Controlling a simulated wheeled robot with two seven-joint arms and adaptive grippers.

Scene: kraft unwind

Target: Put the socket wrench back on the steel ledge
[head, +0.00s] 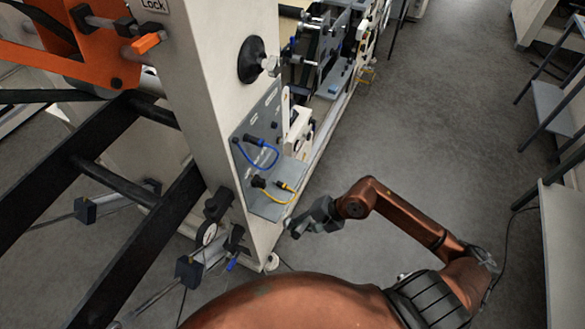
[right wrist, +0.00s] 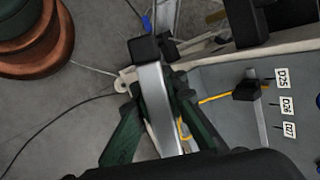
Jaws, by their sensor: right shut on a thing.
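My right gripper (head: 312,217) is in front of the machine's pale upright, to the right of the grey steel ledge (head: 265,208). In the right wrist view the dark green fingers of this gripper (right wrist: 158,88) are shut on the socket wrench (right wrist: 152,85), a silver bar with a black block at its far end. In the head view the wrench is too small to make out clearly at the gripper. A grey steel surface (right wrist: 225,75) with labels D25, D26 and D27 lies to the right of the wrench in the wrist view. My left gripper is not in view.
Blue (head: 262,164) and yellow (head: 280,198) cables hang at the grey panel and ledge. A gauge (head: 208,233) and clamps sit low on the upright. Orange machine parts (head: 95,40) stand at upper left. The floor (head: 430,120) to the right is open, with shelving at the far right.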

